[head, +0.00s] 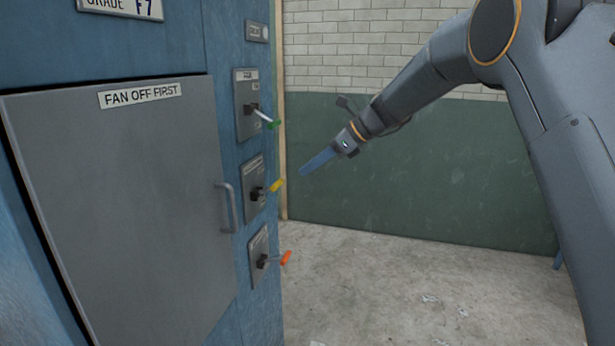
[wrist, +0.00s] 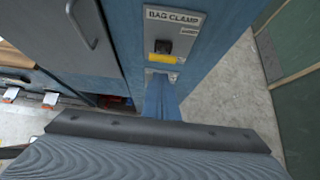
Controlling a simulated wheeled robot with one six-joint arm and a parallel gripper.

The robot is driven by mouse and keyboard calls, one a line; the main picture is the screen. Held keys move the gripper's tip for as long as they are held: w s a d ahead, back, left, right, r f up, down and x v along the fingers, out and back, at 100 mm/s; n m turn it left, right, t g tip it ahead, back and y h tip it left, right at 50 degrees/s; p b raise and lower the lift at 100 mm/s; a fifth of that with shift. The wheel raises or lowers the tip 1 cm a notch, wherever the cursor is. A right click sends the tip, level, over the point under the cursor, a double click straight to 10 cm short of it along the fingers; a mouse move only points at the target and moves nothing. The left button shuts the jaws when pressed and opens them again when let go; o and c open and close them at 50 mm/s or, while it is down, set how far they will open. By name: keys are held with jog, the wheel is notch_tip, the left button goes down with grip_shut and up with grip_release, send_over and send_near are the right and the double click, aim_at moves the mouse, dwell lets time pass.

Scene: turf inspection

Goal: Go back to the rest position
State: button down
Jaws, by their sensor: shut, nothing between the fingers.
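My gripper (head: 304,172) is shut and empty, its blue fingers together. It hangs in the air to the right of the blue cabinet (head: 225,60), apart from the levers in the head view. In the wrist view the closed fingers (wrist: 161,90) point towards the cabinet face, below a plate marked BAG CLAMP (wrist: 172,22). That plate has a black pivot and a yellow handle (wrist: 162,59). My arm reaches in from the right of the head view.
The cabinet carries a green-tipped lever (head: 272,124), a yellow-tipped lever (head: 277,185) and an orange-tipped lever (head: 286,258). Left of them is a grey door (head: 130,190) marked FAN OFF FIRST, with a handle (head: 227,208). A green and white wall stands behind; concrete floor (head: 400,290) is open.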

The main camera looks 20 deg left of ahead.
jog(key=s+d+f+n+h, duration=0.2)
jog(key=s+d+f+n, duration=0.15)
jog(key=d, duration=0.45)
jog(key=s+d+f+n+t+h, duration=0.15)
jog(key=s+d+f, duration=0.25)
jog(key=d, duration=0.4)
jog(key=s+d+f+n+g+h, duration=0.1)
jog(key=s+d+f+n+h, duration=0.25)
jog(key=d, duration=0.35)
jog(key=s+d+f+n+h, duration=0.1)
jog(key=s+d+f+n, duration=0.2)
jog(key=s+d+n, duration=0.2)
jog(key=s+d+f+n+h, duration=0.2)
jog(key=s+d+f+n, duration=0.2)
jog(key=s+d, duration=0.8)
jog(key=s+n, duration=0.1)
jog(key=s, duration=0.3)
jog(key=shift+s, duration=0.35)
jog(key=shift+a+t, duration=0.15)
jog(key=shift+t, duration=0.1)
